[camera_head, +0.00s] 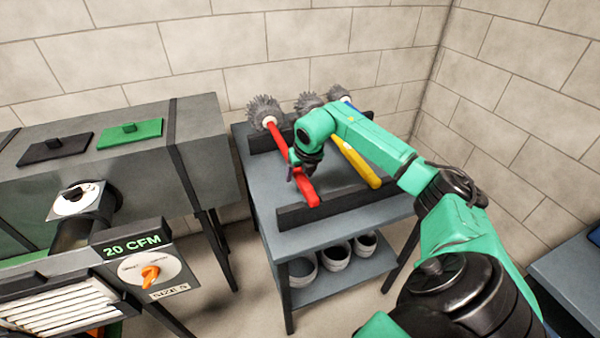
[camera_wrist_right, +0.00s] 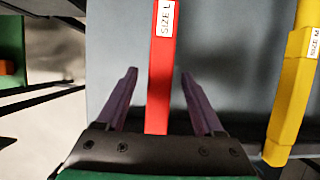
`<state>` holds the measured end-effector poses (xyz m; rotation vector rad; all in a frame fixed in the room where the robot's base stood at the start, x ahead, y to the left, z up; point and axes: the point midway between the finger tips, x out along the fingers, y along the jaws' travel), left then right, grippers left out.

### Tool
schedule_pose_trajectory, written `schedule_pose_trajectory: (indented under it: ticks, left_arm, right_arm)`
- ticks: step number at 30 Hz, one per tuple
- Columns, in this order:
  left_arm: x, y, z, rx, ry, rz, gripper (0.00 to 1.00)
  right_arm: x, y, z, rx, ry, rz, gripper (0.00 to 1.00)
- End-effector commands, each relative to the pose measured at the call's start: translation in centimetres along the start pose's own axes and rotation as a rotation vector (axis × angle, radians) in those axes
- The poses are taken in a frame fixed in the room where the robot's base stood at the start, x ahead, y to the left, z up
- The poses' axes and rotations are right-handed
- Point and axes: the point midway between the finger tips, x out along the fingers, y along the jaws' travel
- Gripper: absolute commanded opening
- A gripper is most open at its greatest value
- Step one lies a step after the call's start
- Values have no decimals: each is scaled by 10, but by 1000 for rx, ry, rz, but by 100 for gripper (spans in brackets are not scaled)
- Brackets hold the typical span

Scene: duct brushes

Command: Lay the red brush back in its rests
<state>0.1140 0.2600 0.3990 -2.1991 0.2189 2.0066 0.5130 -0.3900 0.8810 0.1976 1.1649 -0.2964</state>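The red brush (camera_head: 278,140) has a round grey bristle head at the back and a red handle running forward. It lies across the back rest bar (camera_head: 262,138) and the front rest bar (camera_head: 345,201) on the grey table. My right gripper (camera_head: 300,170) is at the handle, partly hiding its middle. In the right wrist view, the red handle (camera_wrist_right: 161,70), labelled SIZE L, shows between the two fingers of my right gripper (camera_wrist_right: 160,95). The fingers are open, with a gap on each side of the handle. My left gripper is not in view.
A yellow-handled brush (camera_head: 357,163) lies to the right of the red one, with a blue-handled brush (camera_head: 347,99) partly hidden behind my arm. White containers (camera_head: 337,253) stand on the lower shelf. A grey duct unit (camera_head: 205,150) stands close on the left.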

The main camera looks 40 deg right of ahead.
Motion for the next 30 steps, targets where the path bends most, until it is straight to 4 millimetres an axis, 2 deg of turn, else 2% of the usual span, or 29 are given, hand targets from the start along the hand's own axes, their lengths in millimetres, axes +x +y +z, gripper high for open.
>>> schedule_pose_trajectory:
  ticks: [8,11,18,22,25,30]
  left_arm:
    - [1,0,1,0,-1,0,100]
    - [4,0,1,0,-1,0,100]
    - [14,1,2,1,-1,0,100]
    - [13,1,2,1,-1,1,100]
    - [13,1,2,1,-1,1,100]
    - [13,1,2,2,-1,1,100]
  right_arm:
    - [-5,0,1,0,-4,0,69]
    - [-21,-1,2,-1,-7,0,69]
    - [-92,-1,1,-2,-9,-2,69]
    - [-125,0,1,1,-6,0,69]
    - [-140,0,1,0,-4,1,69]
    - [-146,0,0,0,-1,1,69]
